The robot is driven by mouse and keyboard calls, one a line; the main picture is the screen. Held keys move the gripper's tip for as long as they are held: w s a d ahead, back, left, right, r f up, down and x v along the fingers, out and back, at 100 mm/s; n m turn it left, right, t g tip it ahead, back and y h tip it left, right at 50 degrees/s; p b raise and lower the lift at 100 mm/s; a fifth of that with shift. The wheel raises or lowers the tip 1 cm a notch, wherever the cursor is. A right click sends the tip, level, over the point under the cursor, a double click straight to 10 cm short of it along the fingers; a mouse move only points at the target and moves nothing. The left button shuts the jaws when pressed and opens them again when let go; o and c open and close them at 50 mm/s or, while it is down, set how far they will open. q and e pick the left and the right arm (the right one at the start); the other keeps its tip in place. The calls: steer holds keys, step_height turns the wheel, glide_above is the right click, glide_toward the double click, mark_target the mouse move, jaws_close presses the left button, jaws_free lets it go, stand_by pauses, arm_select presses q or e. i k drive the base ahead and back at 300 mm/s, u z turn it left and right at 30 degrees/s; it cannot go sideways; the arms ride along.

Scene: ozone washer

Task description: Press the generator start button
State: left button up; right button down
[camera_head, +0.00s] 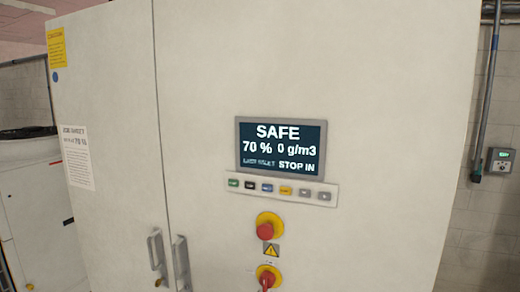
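The generator cabinet (380,90) is a large pale cabinet that fills most of the head view. A dark display (281,146) on its front reads "SAFE", "70 %", "0 g/m3" and "STOP IN". Below the display is a strip with a row of small buttons: a green one (233,183) at the far left, then black, blue, yellow and grey ones. The labels are too small to read, so I cannot tell for sure which is the start button. Neither of my grippers is in view.
A red knob on a yellow disc (267,228) sits below the buttons, with a warning triangle (270,250) and a second red knob (267,280) under it. Two door handles (157,252) stick out at lower left. A wall box (499,161) and pipe are at right.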

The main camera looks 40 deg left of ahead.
mark_target(232, 183)
steer(key=u, duration=1.4)
